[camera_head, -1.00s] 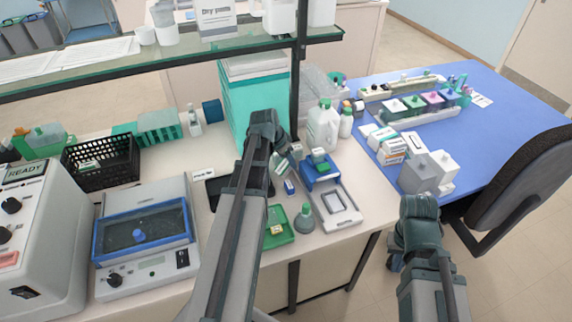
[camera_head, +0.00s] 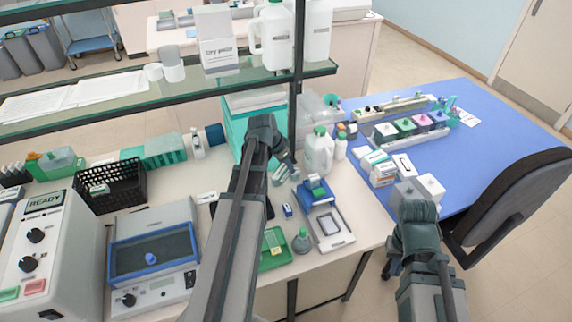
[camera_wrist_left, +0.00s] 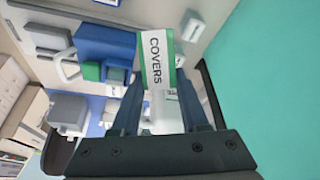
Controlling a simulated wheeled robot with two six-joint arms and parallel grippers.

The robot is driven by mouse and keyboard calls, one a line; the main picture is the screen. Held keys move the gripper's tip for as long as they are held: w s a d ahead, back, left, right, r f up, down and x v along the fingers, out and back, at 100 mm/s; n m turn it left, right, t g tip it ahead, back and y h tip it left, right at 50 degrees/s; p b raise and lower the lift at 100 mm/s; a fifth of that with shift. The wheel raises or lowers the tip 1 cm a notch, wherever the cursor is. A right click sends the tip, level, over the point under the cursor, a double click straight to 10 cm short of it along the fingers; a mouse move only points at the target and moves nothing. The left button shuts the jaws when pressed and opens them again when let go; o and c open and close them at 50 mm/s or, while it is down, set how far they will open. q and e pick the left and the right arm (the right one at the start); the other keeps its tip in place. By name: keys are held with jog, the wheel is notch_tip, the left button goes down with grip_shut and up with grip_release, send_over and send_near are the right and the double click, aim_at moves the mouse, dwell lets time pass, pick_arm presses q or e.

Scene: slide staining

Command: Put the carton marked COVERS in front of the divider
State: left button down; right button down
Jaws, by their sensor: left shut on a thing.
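The COVERS carton (camera_wrist_left: 155,60) is white with green edges. In the left wrist view it stands between the fingers of my left gripper (camera_wrist_left: 163,90), which is shut on it. In the head view my left gripper (camera_head: 285,163) is over the bench, right in front of the teal box, and the carton (camera_head: 279,175) is small and partly hidden by the arm. My right arm shows at the lower right, but its gripper is hidden. I cannot pick out the divider for certain; several white cartons (camera_head: 383,174) stand on the blue table.
The teal box (camera_head: 236,122) stands close behind my left arm. A blue device (camera_head: 315,190), a white jug (camera_head: 319,152) and a green tray (camera_head: 274,252) are near it. A glass shelf (camera_head: 120,95) runs above the bench. A dark chair (camera_head: 510,195) is beside the blue table (camera_head: 500,130).

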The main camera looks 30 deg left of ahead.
pick_arm(q)
jog(key=s+d+r+n+g+p, duration=0.2)
jog(key=d+r+n+p, duration=0.7)
jog(key=d+r+p, duration=0.1)
jog(key=s+d+r+n+g+h+p, duration=0.1)
jog(key=s+d+r+n+g+p, duration=0.1)
jog(key=d+r+n+p, duration=0.7)
jog(key=shift+s+d+r+n+g+p, duration=0.4)
jog(key=shift+d+n+p, duration=0.3)
jog(key=shift+d+p, duration=0.2)
